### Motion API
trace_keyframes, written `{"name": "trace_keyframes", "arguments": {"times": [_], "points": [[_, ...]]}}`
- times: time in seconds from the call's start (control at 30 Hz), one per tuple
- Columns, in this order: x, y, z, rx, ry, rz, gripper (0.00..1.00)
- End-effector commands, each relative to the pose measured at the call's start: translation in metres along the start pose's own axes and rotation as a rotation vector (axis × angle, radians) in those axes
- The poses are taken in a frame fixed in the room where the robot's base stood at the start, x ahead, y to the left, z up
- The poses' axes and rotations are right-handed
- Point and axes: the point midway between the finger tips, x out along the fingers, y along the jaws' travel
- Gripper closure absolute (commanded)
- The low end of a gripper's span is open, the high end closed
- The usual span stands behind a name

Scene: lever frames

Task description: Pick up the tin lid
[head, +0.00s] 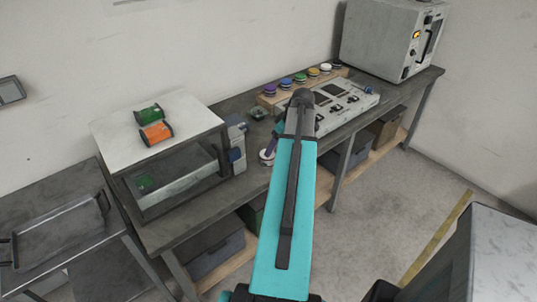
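I cannot pick out the tin lid with certainty. A small pale round thing (265,160) lies on the workbench (260,183) just left of my arm, with a dark purplish upright part over it. It is partly covered, and I cannot tell if it is the lid. My cyan arm link rises through the middle of the picture and hides part of the bench behind it. My gripper's fingertips cannot be made out.
Left on the bench stands a pale-topped box (180,113) bearing a green pack (149,114) and an orange pack (156,133). A control panel (345,107), a row of coloured knobs (300,78) and an oven-like unit (385,35) stand behind. A tray (60,232) is at left.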

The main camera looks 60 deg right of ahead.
Motion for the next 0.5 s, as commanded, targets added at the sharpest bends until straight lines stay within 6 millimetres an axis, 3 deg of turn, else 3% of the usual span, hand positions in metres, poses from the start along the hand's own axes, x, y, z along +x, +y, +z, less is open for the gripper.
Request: {"name": "trace_keyframes", "arguments": {"times": [0.5], "points": [[0.0052, -0.0015, -0.0013, -0.001, -0.001, -0.002, 0.31]]}}
